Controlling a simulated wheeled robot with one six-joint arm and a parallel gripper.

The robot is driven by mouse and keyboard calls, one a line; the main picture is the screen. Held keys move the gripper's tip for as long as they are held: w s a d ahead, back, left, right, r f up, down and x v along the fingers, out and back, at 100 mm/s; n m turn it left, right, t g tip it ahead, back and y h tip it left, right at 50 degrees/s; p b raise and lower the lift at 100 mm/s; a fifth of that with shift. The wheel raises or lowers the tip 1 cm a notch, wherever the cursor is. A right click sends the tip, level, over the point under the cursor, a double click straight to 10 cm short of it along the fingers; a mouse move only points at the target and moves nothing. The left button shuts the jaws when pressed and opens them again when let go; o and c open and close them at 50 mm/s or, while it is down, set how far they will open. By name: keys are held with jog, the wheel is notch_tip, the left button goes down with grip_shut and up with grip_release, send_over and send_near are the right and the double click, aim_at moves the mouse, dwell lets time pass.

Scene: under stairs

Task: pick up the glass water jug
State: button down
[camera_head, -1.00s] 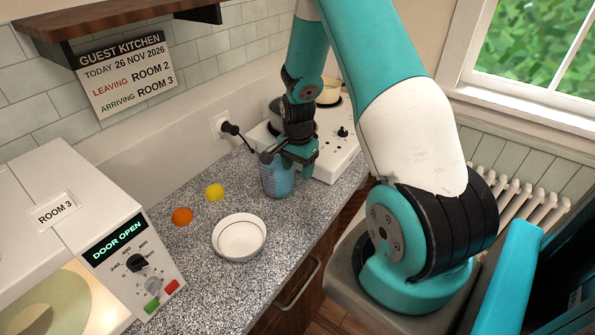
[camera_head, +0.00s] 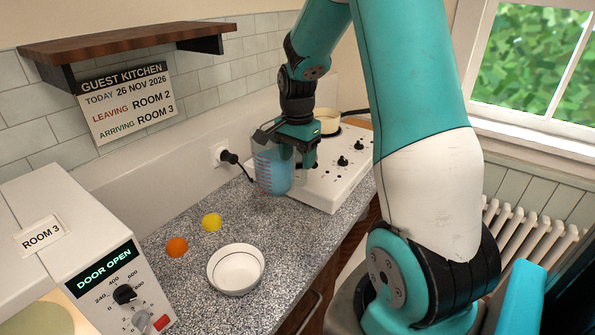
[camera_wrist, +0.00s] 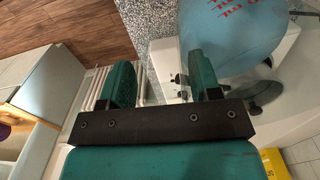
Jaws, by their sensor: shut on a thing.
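The glass water jug (camera_head: 270,174) holds blue water and has red markings on its side. It hangs upright, seemingly a little above the speckled counter, in front of the white hob unit. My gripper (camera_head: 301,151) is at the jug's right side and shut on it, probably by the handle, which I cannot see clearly. In the wrist view the jug's blue, red-marked body (camera_wrist: 232,35) fills the top right, beside the two green fingers of my gripper (camera_wrist: 163,82). The part between the fingers is hard to make out.
The white hob unit (camera_head: 345,180) with knobs stands close behind the jug. A white bowl (camera_head: 236,283), an orange ball (camera_head: 177,247) and a yellow ball (camera_head: 211,222) lie on the counter (camera_head: 195,290). A white appliance (camera_head: 70,225) reading DOOR OPEN is at left. A shelf (camera_head: 125,40) overhangs.

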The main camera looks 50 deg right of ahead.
jog(key=shift+r+b, duration=0.55)
jog(key=shift+r, duration=2.75)
jog(key=c, duration=1)
grip_release()
grip_shut()
